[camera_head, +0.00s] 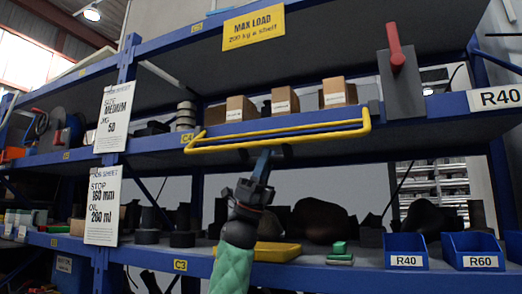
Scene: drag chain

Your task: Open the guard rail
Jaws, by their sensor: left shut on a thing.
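The guard rail (325,134) is a yellow bar with bent ends along the front of the middle shelf. It sits below a row of small brown boxes (284,100). My left gripper (264,152) reaches up from below, at the rail's lower bar left of its middle. It is shut on the rail; the dark fingers partly hide the exact contact. A red lever (394,48) stands upright on a grey block (401,88) right of the rail. My right gripper is not in view.
Below, the lower shelf (330,277) holds a yellow tray (276,252), green blocks (340,251), dark parts and blue bins (472,251). Paper sheets (103,205) hang on the left upright. A blue upper beam (330,13) crosses above.

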